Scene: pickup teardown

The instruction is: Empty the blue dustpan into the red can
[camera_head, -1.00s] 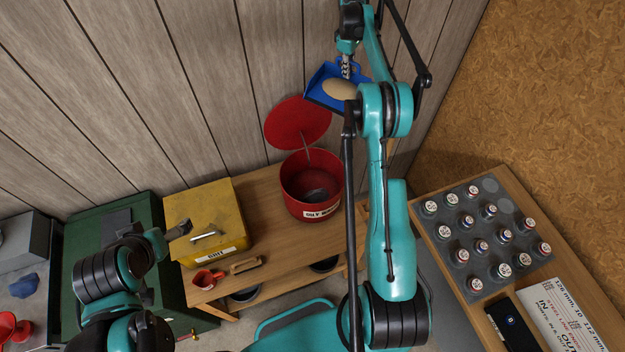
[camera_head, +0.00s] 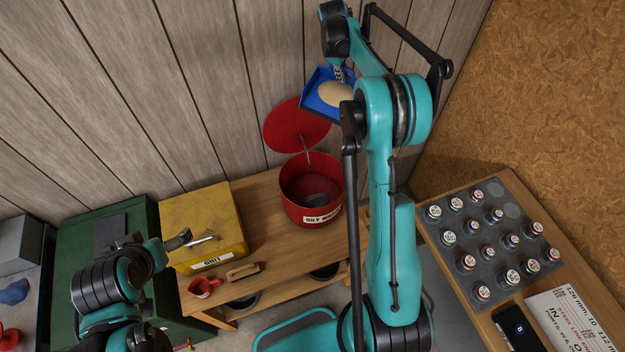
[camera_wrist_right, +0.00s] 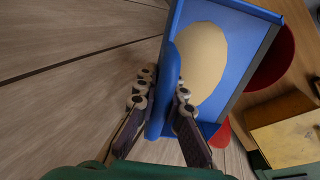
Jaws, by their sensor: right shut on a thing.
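The blue dustpan (camera_head: 318,88) is held up above and behind the red can, near the plank wall. A tan heap (camera_head: 336,94) lies in it. My right gripper (camera_head: 339,74) is shut on the dustpan; the right wrist view shows its fingers (camera_wrist_right: 160,92) on either side of the pan's blue edge, with the tan heap (camera_wrist_right: 201,62) inside the pan (camera_wrist_right: 236,50). The red can (camera_head: 312,190) stands on the wooden bench, its round lid (camera_head: 296,125) tilted open and a dark patch inside. My left gripper (camera_head: 180,240) is near the yellow box; its fingers are too small to judge.
A yellow box (camera_head: 202,222) stands left of the can on the bench (camera_head: 262,200). A red cup (camera_head: 204,287) and a wooden-handled brush (camera_head: 243,271) lie in front. A grey tray (camera_head: 470,235) with several capped jars sits on the right table. A green cabinet (camera_head: 80,240) is left.

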